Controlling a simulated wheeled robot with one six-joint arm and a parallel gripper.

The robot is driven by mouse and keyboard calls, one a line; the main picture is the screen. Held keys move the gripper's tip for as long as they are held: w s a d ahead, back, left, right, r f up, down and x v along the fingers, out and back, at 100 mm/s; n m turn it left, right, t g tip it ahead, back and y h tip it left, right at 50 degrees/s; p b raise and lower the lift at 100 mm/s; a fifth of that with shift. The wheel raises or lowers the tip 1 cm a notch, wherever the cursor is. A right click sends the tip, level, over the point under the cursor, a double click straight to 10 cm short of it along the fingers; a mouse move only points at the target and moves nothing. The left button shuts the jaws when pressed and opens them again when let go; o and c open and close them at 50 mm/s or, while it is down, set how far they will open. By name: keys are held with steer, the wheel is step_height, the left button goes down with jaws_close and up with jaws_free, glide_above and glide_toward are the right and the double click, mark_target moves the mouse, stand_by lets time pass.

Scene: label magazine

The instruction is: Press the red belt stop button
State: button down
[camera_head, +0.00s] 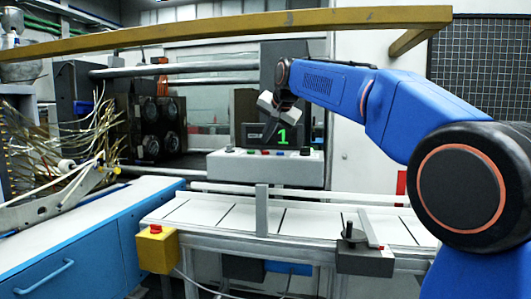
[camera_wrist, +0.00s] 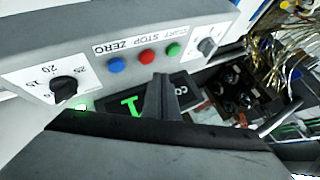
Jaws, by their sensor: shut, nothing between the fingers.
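A grey console (camera_head: 230,168) stands behind the conveyor belt (camera_head: 298,221). In the wrist view its sloped panel carries a red button (camera_wrist: 147,57) labelled STOP, between a blue button (camera_wrist: 116,66) and a green button (camera_wrist: 173,49). My gripper (camera_wrist: 161,78) is shut and empty, its tips just below the red button in that picture; I cannot tell the gap. In the head view my gripper (camera_head: 268,140) hangs over the console, in front of the display. Another red button (camera_head: 155,229) sits on a yellow box (camera_head: 157,252) at the belt's front left.
A dark display (camera_head: 254,134) with a green 1 stands at the console's back. A black dial (camera_wrist: 64,90) and a smaller knob (camera_wrist: 206,46) flank the buttons. A yellow beam (camera_head: 240,30) crosses above. Bundled wires (camera_head: 80,140) lie at the left.

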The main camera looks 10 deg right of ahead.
mark_target(267, 152)
steer(key=shift+f, duration=0.6)
steer(key=shift+f, duration=0.9)
stand_by(2.8)
steer(key=shift+r, duration=0.9)
steer(key=shift+r, duration=0.1)
steer(key=shift+r, duration=2.45)
